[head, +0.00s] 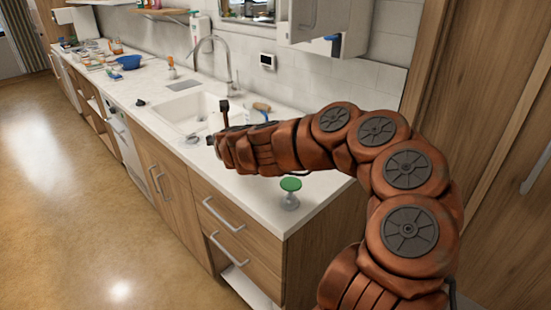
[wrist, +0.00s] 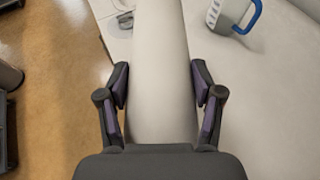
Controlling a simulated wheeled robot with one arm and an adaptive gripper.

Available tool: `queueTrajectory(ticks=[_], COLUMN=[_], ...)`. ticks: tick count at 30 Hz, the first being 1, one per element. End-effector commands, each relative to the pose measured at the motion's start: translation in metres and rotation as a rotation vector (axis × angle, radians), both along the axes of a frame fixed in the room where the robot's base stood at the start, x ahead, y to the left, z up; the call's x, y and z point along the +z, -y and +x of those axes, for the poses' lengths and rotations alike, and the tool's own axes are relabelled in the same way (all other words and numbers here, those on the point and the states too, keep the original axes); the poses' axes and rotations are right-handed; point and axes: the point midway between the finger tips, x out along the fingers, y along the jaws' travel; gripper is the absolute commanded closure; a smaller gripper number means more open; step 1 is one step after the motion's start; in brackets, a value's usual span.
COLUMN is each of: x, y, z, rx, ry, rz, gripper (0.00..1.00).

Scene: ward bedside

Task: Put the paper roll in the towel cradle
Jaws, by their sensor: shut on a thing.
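The paper roll (wrist: 160,45) is a plain white cylinder in the wrist view, running from the top edge down between my fingers. My gripper (wrist: 160,85) is shut on it, with one dark finger pad against each side. The roll's lower part is hidden behind the gripper's palm. In the head view my gripper (head: 217,127) is over the counter, in front of the sink, and the roll is largely hidden there. I cannot pick out the towel cradle with certainty in either view.
The white counter (head: 245,185) holds a green-topped object (head: 290,188) beside my arm. A jug with a blue handle (wrist: 228,14) stands right of the roll. The sink (head: 190,108) and faucet (head: 213,45) lie beyond. A blue bowl (head: 128,62) and clutter fill the far end.

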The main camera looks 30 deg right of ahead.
Motion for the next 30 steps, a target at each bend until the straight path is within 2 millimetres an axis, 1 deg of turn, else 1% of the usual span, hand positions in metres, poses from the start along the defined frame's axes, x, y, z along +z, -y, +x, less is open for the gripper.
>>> queueTrajectory(ticks=[1,3,8,9,14,18,20,24,30], x=[-0.004,-0.005,-0.004,-0.003,-0.001,0.001,0.003,0.005,0.005], y=[0.02,0.039,0.081,0.091,0.13,0.162,0.174,0.2,0.221], z=[0.004,0.008,0.011,0.011,0.005,-0.005,-0.011,-0.029,-0.053], rx=[0.001,0.023,0.075,0.088,0.15,0.211,0.24,0.31,0.401], ry=[0.001,0.001,0.002,0.002,0.002,0.003,0.003,0.005,0.004], rz=[-0.003,-0.006,-0.004,-0.005,-0.004,-0.005,-0.004,-0.005,-0.002], gripper=[0.78,0.78,0.78,0.78,0.78,0.78,0.78,0.78,0.78])
